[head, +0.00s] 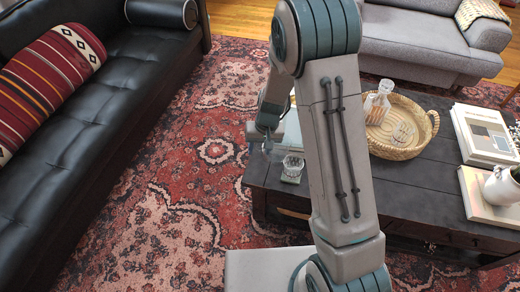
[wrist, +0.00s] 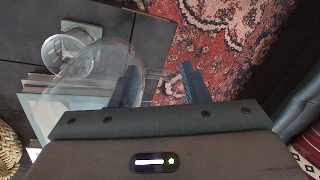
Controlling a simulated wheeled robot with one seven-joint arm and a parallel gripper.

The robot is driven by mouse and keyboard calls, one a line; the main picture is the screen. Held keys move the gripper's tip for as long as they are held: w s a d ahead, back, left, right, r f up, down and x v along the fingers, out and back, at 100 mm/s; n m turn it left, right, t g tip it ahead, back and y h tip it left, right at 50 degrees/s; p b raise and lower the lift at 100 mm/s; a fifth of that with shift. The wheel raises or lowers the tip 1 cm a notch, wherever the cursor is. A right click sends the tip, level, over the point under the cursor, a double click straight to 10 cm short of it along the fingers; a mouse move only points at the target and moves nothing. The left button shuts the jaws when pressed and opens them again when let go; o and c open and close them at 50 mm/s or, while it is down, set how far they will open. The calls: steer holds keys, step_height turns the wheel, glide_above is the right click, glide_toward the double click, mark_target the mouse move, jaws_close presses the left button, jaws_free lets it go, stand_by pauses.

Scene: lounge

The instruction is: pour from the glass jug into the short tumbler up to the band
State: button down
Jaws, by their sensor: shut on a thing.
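My gripper (wrist: 162,88) is shut on the clear glass jug (wrist: 88,88), which spreads to the left of the fingers in the wrist view. The part between the fingers is hard to make out. The short tumbler (wrist: 68,55) shows beside and partly through the jug's glass. In the head view the tumbler (head: 292,168) stands upright on a small coaster (head: 291,178) near the table's left end. My gripper (head: 267,142) is just left of it there, and my arm hides much of that area. I cannot make out the tumbler's band or any liquid level.
The dark table (head: 420,190) bears a wicker tray (head: 402,150) with a stoppered decanter (head: 377,103), right of my arm. Books (head: 485,135) and a white pitcher (head: 502,187) stand farther right. A black sofa (head: 100,130) is at left, with patterned rug (head: 190,150) between.

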steer(key=shift+a+r+y+b, duration=0.1)
steer(key=shift+r+y+b, duration=0.4)
steer(key=shift+b, duration=0.55)
steer(key=shift+f+y+b, duration=0.4)
steer(key=shift+f+b, duration=0.05)
steer(key=shift+b, duration=0.35)
steer(key=shift+r, duration=0.1)
stand_by(0.5)
steer(key=shift+r+b, duration=0.3)
stand_by(1.1)
steer(key=shift+f+b, duration=0.45)
steer(key=shift+b, duration=0.1)
steer(key=shift+f+y+b, duration=0.3)
steer(key=shift+f+b, duration=0.4)
steer(key=shift+b, duration=0.2)
steer(key=shift+r+y+b, duration=0.3)
steer(key=shift+y+b, duration=0.1)
steer(key=shift+b, duration=0.35)
stand_by(2.0)
